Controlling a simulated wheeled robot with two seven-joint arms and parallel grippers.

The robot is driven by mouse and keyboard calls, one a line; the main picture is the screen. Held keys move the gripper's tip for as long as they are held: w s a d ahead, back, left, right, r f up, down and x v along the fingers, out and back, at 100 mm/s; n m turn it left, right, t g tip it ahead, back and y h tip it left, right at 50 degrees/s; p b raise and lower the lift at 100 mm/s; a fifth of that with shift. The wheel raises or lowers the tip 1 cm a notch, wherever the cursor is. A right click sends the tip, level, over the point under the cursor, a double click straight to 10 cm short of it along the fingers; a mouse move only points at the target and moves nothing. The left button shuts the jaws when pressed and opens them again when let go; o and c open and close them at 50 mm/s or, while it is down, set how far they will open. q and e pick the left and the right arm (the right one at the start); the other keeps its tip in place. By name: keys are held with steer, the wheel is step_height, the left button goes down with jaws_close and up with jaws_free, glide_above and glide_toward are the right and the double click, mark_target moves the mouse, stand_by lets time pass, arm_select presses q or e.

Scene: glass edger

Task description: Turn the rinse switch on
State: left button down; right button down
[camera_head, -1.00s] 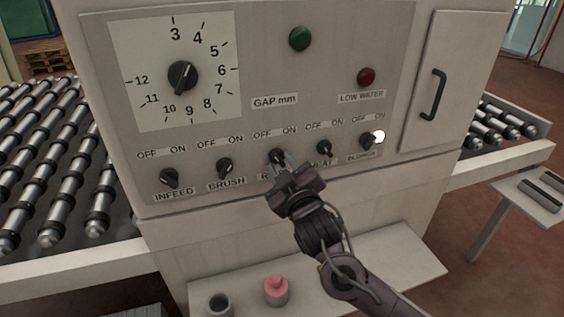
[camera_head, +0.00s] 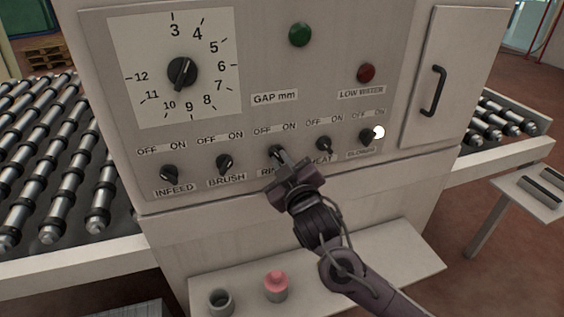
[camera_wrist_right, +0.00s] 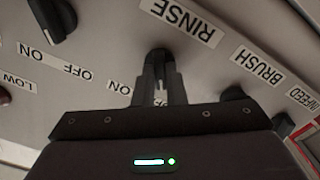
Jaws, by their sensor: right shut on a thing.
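The rinse switch (camera_head: 275,152) is a small black knob in the middle of the bottom row, under OFF and ON labels. Its RINSE label is partly covered by my gripper in the head view and reads fully in the right wrist view (camera_wrist_right: 182,20). My right gripper (camera_head: 281,158) is at the knob, its fingers shut on it; the wrist view shows the two fingers (camera_wrist_right: 158,75) closed around the knob. The fingers hide most of the knob, so its pointing direction is unclear. My left gripper is not in view.
Neighbouring knobs are close: brush (camera_head: 225,164) to the left, heat (camera_head: 324,146) to the right, then blower (camera_head: 368,136). The infeed knob (camera_head: 169,174) is further left.

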steer(key=m, duration=0.3)
steer(key=shift+m, duration=0.3)
steer(key=m+p, duration=0.1)
steer(key=m, duration=0.2)
steer(key=shift+m, duration=0.3)
steer(key=m, duration=0.6)
steer(key=shift+p, duration=0.4)
steer(key=c, duration=1.5)
jaws_free()
steer(key=b+v, duration=0.2)
steer(key=v, duration=0.5)
steer(key=shift+s+d, duration=0.1)
steer(key=shift+s, duration=0.25)
